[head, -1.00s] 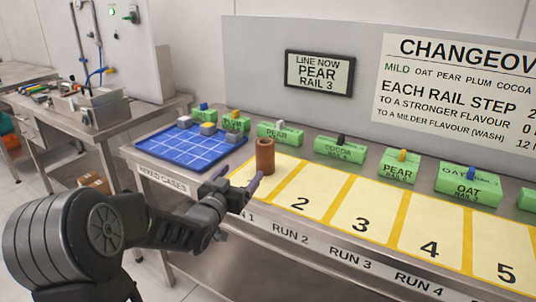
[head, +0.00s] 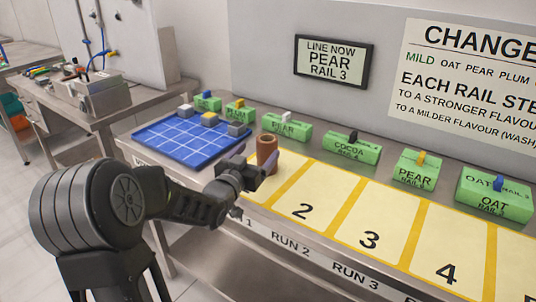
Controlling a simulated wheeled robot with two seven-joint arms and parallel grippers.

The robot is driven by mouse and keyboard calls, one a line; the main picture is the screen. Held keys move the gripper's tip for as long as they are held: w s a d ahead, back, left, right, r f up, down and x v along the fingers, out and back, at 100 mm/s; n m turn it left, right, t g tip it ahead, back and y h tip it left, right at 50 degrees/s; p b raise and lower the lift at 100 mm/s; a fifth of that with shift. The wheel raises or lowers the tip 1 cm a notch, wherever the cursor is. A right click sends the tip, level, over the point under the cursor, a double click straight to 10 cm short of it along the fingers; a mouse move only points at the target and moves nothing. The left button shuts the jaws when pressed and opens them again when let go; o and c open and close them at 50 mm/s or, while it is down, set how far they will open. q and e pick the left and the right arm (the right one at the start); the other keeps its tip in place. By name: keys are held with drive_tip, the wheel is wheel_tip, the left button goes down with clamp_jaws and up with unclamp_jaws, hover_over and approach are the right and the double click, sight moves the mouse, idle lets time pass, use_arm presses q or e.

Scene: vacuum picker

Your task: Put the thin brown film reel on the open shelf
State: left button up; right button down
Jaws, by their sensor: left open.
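The brown film reel (head: 267,147) is a slim upright tube with a hollow top. It stands at the back of the first yellow lane on the steel bench. My left gripper (head: 254,161) is open, low over the bench at the reel's near side, with its fingers pointing towards it. One finger shows left of the reel and the other in front of its lower part. I cannot tell whether they touch it. My right gripper is out of view. No surface is clearly recognisable as the open shelf.
Lanes 2 to 4 are bare. A side bench (head: 52,105) stands at left.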

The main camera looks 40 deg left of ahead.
sight(263, 146)
use_arm(q)
drive_tip(key=shift+x, duration=1.25)
drive_tip(key=shift+w+p, duration=0.4)
drive_tip(key=shift+w, duration=0.1)
drive_tip(key=p+x, duration=0.1)
drive_tip(key=x, duration=0.3)
drive_tip(key=shift+w+a, duration=0.1)
drive_tip(key=shift+c, duration=0.5)
drive_tip(key=c, duration=1.7)
wheel_tip(263, 146, up, 10)
